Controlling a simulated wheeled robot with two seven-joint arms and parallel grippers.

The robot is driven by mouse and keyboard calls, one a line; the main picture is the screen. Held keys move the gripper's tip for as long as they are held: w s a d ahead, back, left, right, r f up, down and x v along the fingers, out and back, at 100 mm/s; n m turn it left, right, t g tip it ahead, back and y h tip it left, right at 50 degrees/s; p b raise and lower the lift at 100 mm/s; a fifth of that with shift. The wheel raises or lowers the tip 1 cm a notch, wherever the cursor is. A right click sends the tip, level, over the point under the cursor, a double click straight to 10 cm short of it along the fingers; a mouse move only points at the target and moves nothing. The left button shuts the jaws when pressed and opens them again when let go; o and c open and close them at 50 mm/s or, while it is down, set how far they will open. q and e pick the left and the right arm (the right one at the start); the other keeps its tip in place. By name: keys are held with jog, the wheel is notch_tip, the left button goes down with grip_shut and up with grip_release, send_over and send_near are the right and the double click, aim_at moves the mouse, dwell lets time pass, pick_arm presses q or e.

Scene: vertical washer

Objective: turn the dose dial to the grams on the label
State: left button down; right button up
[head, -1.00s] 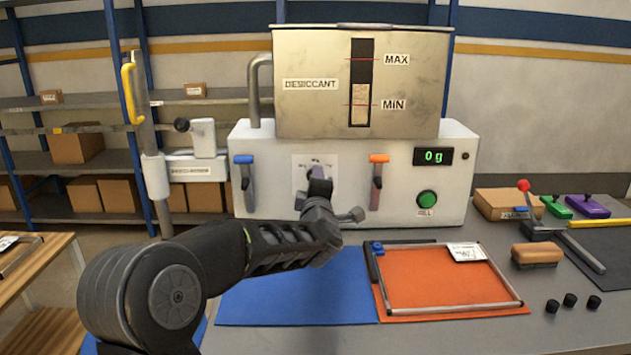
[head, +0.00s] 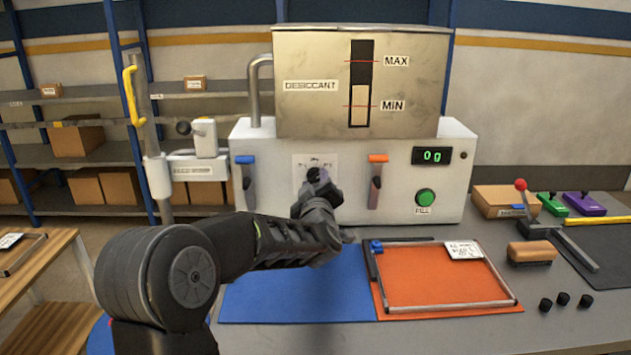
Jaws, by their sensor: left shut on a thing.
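The dose dial (head: 314,174) is a dark knob on a white plate (head: 301,163) at the front of the white machine (head: 265,185). My left gripper (head: 316,186) is at the dial, shut on it. The gripper and wrist cover much of the dial, and its scale marks are too small to read. The display (head: 432,155) reads 0 g. A white label (head: 464,250) lies at the top right of the clear frame on the orange mat; its print is too small to read. My right gripper is not in view.
A blue-topped lever (head: 246,175) and an orange-topped lever (head: 377,175) flank the dial. A green fill button (head: 426,197) is at the right. The blue mat (head: 290,300) is bare. A brush (head: 531,253) and black caps (head: 562,299) lie right of the orange mat (head: 430,275).

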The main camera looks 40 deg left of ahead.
pick_arm(q)
jog(key=shift+f, duration=0.15)
jog(key=c, duration=0.9)
grip_release()
jog(key=v, duration=0.7)
jog(key=shift+s+d, duration=0.3)
